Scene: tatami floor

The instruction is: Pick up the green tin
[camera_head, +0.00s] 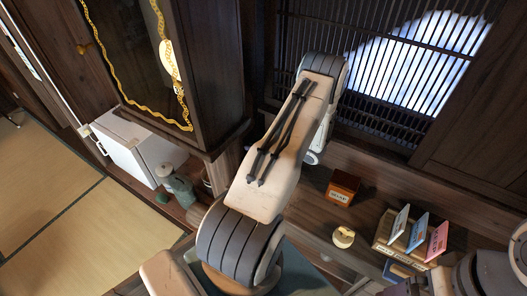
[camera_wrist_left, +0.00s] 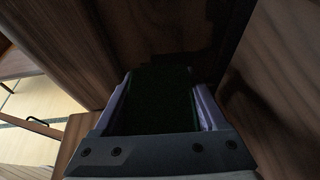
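The green tin (camera_wrist_left: 162,105) shows in the left wrist view as a very dark green block between the two fingers of my left gripper (camera_wrist_left: 162,78). It fills the gap, and the pale purple fingers lie against both its sides. The picture is dark, so the tin's far end is hard to make out. In the head view my left arm's large links cover the middle, and I cannot make out the tin there. Part of my right arm shows at the lower right of the head view, but its gripper does not.
A wooden shelf holds a small brown box (camera_head: 342,188), a pale round object (camera_head: 343,237) and a stand with colored cards (camera_head: 418,232). A white box (camera_head: 137,150) and a grey-green pot (camera_head: 181,188) stand at the left. Dark wooden panels (camera_wrist_left: 270,85) close in around the gripper.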

